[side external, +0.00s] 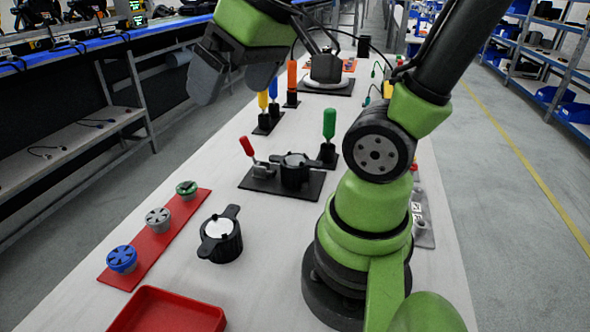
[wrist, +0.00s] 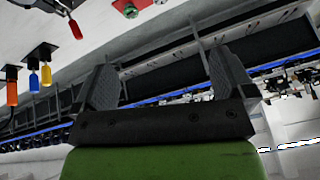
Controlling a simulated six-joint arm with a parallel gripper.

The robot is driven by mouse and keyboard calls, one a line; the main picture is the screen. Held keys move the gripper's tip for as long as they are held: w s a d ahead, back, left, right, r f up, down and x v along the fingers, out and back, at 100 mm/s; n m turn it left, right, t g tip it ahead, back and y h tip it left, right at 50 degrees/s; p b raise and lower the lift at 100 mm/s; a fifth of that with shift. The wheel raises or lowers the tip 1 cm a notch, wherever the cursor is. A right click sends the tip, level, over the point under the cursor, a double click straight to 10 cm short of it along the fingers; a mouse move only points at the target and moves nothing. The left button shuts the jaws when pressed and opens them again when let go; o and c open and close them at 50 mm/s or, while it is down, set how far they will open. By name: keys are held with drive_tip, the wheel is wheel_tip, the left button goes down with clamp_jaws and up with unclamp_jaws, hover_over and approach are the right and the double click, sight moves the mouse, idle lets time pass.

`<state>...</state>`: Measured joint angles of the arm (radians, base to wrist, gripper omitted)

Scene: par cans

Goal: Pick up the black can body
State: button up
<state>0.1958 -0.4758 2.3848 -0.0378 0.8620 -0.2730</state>
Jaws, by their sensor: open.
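A black can body (side external: 221,238) with two side lugs and a pale round inside stands upright on the pale table, right of the red strip. A similar black round part (side external: 294,171) sits in a dark clamp fixture (side external: 258,184) with a red handle, farther back. My gripper (side external: 207,72) is high at the upper left of the side view, well above and apart from both. In the wrist view my gripper (wrist: 165,85) has its fingers wide apart with nothing between them. I cannot make out the can body in the wrist view.
A red strip (side external: 151,252) carries blue, grey and green round parts. A red tray (side external: 170,312) lies at the front. Upright colored-handled tools, including a green one (side external: 329,124), stand behind the fixture. Table around the can body is mostly clear.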

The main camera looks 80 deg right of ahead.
drive_tip(key=w+d+f+n+g+h, duration=0.1)
drive_tip(key=w+d+f+g, duration=0.1)
drive_tip(key=d+f, duration=0.35)
drive_tip(key=w+d+f+n+g, duration=0.1)
drive_tip(key=d+f+n+g, duration=0.15)
drive_tip(key=d, duration=0.65)
drive_tip(key=shift+n+g, duration=0.65)
drive_tip(key=shift+n, duration=0.1)
drive_tip(key=s+d+f, duration=0.1)
drive_tip(key=d+f, duration=0.1)
drive_tip(key=s+d+f, duration=0.1)
drive_tip(key=d+f, duration=0.2)
drive_tip(key=s+d+f, duration=0.1)
drive_tip(key=d+f, duration=0.2)
drive_tip(key=shift+s, duration=0.3)
hover_over(295, 160)
drive_tip(key=shift+y, duration=0.3)
drive_tip(key=f, duration=0.4)
drive_tip(key=shift+w+a+f, duration=0.1)
drive_tip(key=shift+a+f, duration=0.15)
drive_tip(key=shift+f, duration=0.1)
drive_tip(key=shift+d+f, duration=0.15)
drive_tip(key=shift+f, duration=1.4)
drive_tip(key=shift+d+f, duration=0.1)
drive_tip(key=shift+f, duration=1.4)
drive_tip(key=c, duration=1.2)
drive_tip(key=shift+r, duration=0.1)
wheel_tip(295, 160, up, 13)
drive_tip(key=shift+f, duration=0.1)
